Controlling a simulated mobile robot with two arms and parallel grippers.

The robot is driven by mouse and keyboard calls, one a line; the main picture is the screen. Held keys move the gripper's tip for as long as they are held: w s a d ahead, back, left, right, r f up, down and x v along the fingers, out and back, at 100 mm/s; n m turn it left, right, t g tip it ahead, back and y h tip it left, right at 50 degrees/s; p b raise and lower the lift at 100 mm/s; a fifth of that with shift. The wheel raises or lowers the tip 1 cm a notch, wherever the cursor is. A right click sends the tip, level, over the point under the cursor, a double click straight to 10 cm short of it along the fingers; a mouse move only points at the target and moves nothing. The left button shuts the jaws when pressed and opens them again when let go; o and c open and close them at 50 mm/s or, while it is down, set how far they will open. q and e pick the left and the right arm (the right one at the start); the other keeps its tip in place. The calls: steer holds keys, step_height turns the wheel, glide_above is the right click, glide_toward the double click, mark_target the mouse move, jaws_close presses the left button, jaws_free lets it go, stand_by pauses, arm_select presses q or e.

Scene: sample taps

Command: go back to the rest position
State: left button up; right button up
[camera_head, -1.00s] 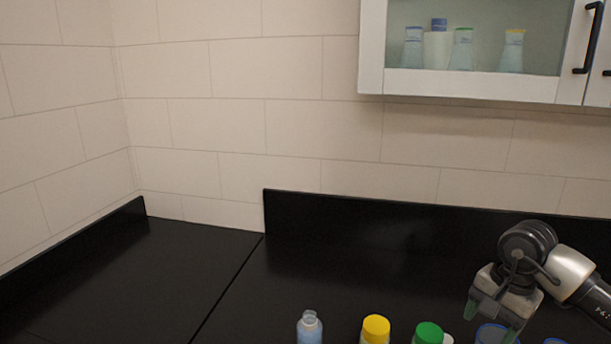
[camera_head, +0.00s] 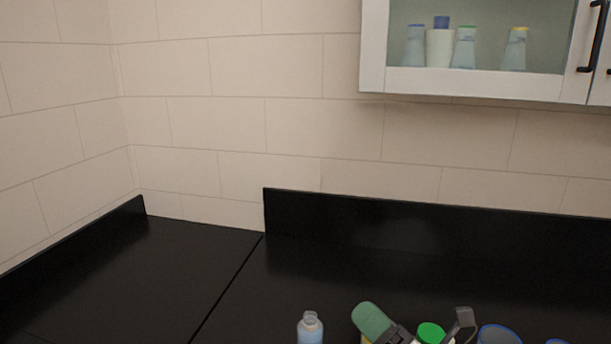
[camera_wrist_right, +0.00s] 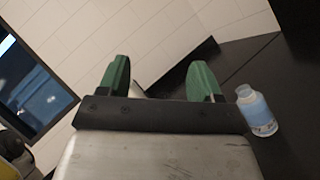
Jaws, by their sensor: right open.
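My right gripper (camera_head: 418,318) is at the bottom edge of the head view, low over the row of bottles. Its fingers, one with a green pad, are spread apart. In the wrist view the same gripper (camera_wrist_right: 160,80) shows both green-padded fingers wide apart with nothing between them. My left gripper is not in view.
An open bottle (camera_head: 310,329) stands left of the gripper, also in the wrist view (camera_wrist_right: 257,112). A green-capped bottle (camera_head: 431,333) and blue-rimmed containers (camera_head: 497,335) stand nearby. The glass-fronted cabinet (camera_head: 470,82) hangs above. The left counter (camera_head: 140,280) is clear.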

steer(key=s+d+f+m+h, duration=0.2)
steer(key=d+f+m+h, duration=0.45)
steer(key=m, duration=0.65)
steer(key=s+d+f+m+h, duration=0.35)
steer(key=f+m+h, duration=0.45)
steer(key=m+h, duration=0.3)
steer(key=s+f+m+g+y, duration=0.1)
steer(key=s+f+m+g, duration=0.45)
steer(key=s, duration=0.35)
steer(key=s+f+m+g+y, duration=0.1)
steer(key=s+f+m+g, duration=0.3)
steer(key=s+f+g, duration=0.4)
step_height(320, 180, down, 28)
steer(key=s+b, duration=0.1)
steer(key=b, duration=0.4)
steer(key=s+d+f+b, duration=0.2)
steer(key=s+f, duration=0.6)
steer(key=f, duration=0.2)
steer(key=s+d+f+g+b, duration=0.1)
steer(key=s+f+b, duration=0.2)
steer(key=s+f, duration=0.5)
step_height(320, 180, down, 4)
steer(key=shift+s+d+r+h, duration=0.25)
steer(key=shift+s+d+h, duration=0.1)
steer(key=shift+d, duration=0.05)
